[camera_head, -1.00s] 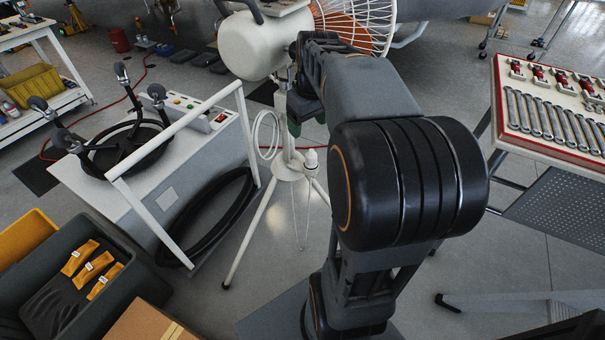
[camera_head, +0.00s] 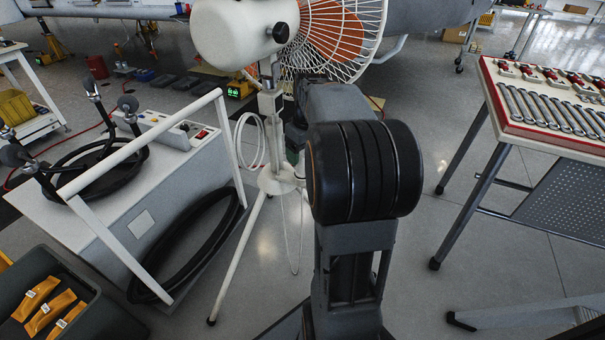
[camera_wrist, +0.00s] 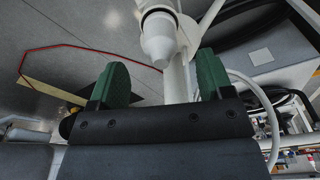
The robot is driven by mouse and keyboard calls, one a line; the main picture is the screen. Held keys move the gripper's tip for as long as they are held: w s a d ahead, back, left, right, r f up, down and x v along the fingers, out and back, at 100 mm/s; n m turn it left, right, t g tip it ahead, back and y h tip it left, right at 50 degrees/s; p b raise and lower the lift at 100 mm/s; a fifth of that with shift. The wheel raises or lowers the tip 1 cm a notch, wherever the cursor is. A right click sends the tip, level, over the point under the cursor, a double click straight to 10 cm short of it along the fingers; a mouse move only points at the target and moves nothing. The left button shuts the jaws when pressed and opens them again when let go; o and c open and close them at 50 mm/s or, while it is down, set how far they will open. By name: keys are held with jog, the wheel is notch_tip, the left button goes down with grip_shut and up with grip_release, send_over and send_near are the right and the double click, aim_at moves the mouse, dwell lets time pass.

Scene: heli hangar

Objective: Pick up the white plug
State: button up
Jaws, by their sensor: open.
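The white plug (camera_wrist: 158,38) shows in the wrist view at the top centre, a rounded white body with a tapered end, close to a white leg of the stand. My gripper (camera_wrist: 160,77) has two green fingers spread apart with nothing between them. The plug lies just beyond the fingertips, roughly centred on the gap. In the head view my arm hides the plug, and only a little green of my gripper (camera_head: 292,156) shows beside the white fan stand (camera_head: 279,182).
The white fan (camera_head: 245,32) stands on tripod legs with a hanging cord (camera_wrist: 262,100). A white cart (camera_head: 110,215) with a tube frame is to the left. A tool table (camera_head: 545,146) with wrenches is to the right. Clear floor lies between the stand and that table.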

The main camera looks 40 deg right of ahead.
aim_at(302, 169)
jog(key=shift+w+f+b, duration=0.15)
jog(key=shift+f+b, duration=0.75)
jog(key=shift+f, duration=0.65)
jog(key=shift+w+f+b, duration=0.1)
jog(key=shift+f+b, duration=0.75)
jog(key=shift+f, duration=0.65)
jog(key=shift+r, duration=0.1)
jog(key=c, duration=1)
jog(key=shift+r, duration=0.1)
jog(key=shift+c, duration=0.2)
